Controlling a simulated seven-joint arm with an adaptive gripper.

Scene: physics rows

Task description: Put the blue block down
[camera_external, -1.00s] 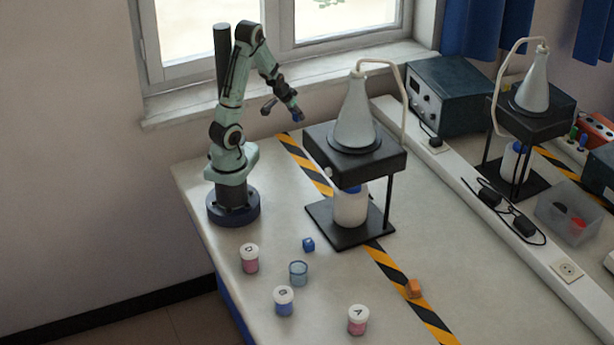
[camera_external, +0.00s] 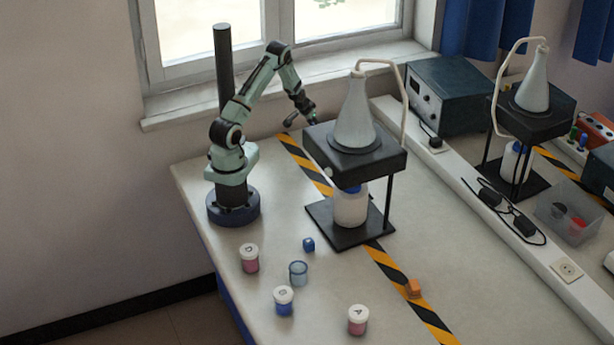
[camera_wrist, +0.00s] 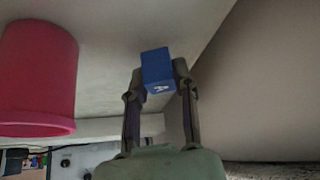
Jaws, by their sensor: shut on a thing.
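A blue block (camera_wrist: 156,66) with a white letter-like mark is held between the two fingertips of my gripper (camera_wrist: 158,76) in the wrist view. In the external view my gripper (camera_external: 309,120) is at the back of the bench, beside the upper left rear of a black stand. The stand partly hides the fingertips, and the held block is hard to make out there.
A large pink-red cylinder (camera_wrist: 38,75) is left of the held block in the wrist view; I cannot find it in the external view. The black stand (camera_external: 372,166) carries a flask (camera_external: 355,118).

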